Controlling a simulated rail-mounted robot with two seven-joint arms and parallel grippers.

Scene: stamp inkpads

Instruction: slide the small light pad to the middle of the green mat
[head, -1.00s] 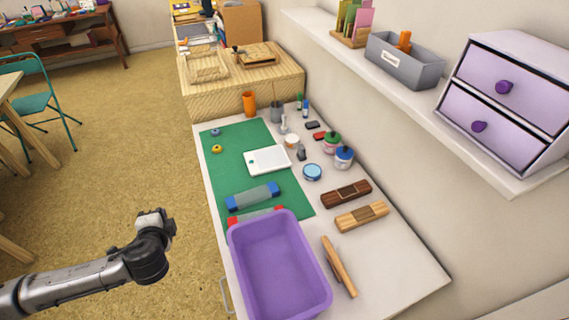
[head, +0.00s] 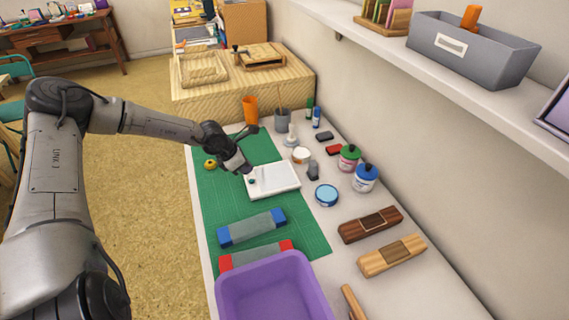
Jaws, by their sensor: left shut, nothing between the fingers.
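The small light pad (head: 275,180) is a flat white slab with a small dark dot near its left edge. It lies on the right part of the green mat (head: 205,203), and its right corner appears to reach just past the mat's right edge. My left gripper (head: 246,169) is shut and empty, pointing down at the pad's far left corner. I cannot tell whether the fingertips touch the pad. My left forearm crosses the mat's far left part. My right gripper is not in view.
Blue-ended (head: 252,228) and red-ended (head: 257,256) grey bars lie on the near mat, before a purple bin (head: 228,297). Right of the pad stand a blue tin (head: 327,195), jars (head: 365,179) and a dark block (head: 313,171).

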